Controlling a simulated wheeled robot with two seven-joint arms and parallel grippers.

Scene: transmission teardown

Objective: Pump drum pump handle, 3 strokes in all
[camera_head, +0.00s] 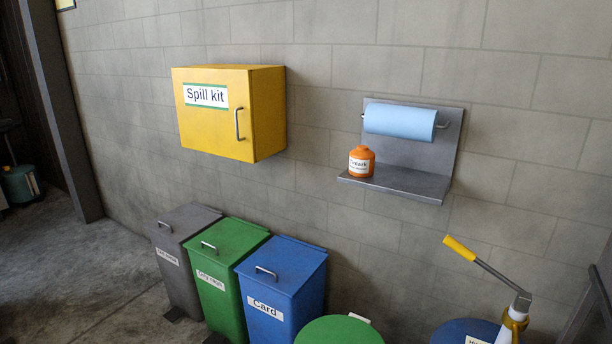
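The drum pump handle (485,265) is a grey metal lever with a yellow grip (459,248) at its upper left end. It slopes up and left from a pivot on the pump body (515,322), which is white and yellow. The pump stands on a blue drum (451,331) at the lower right, cut off by the picture's bottom edge. Nothing touches the handle. Neither of my grippers shows in this view.
A green drum lid (338,332) is left of the blue drum. Grey, green and blue lidded bins (283,278) stand along the wall. A yellow spill kit cabinet (268,110) and a grey shelf (400,182) with a paper roll (400,121) and orange tub (361,162) hang above.

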